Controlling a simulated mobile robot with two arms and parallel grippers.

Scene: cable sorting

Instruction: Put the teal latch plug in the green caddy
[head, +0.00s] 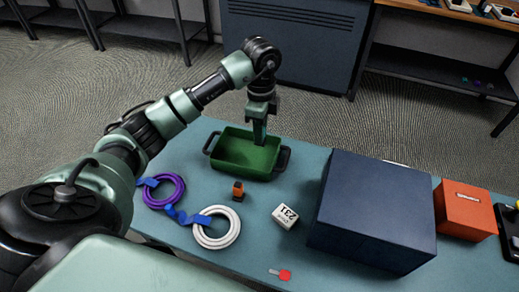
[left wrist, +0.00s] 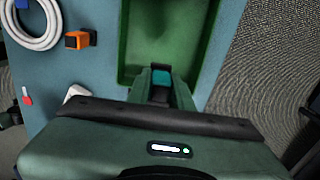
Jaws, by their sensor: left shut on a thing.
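The green caddy (head: 230,158) stands on the table in the head view, an open bin with dark handles at its ends. It also shows in the left wrist view (left wrist: 130,45). My left gripper (head: 261,140) points down over the right part of the caddy, its fingertips at about the rim or just inside. In the left wrist view it is shut on the teal latch plug (left wrist: 161,77), a small teal block with a dark part below it. The plug is hidden or too small to make out in the head view. My right gripper is not in view.
In front of the caddy lie a purple cable coil (head: 165,190), a white cable coil (head: 217,228), an orange-and-black plug (head: 238,191) and a white labelled block (head: 285,216). A large dark blue box (head: 370,215) and an orange box (head: 464,210) stand right. A red tag (head: 284,275) lies near the front.

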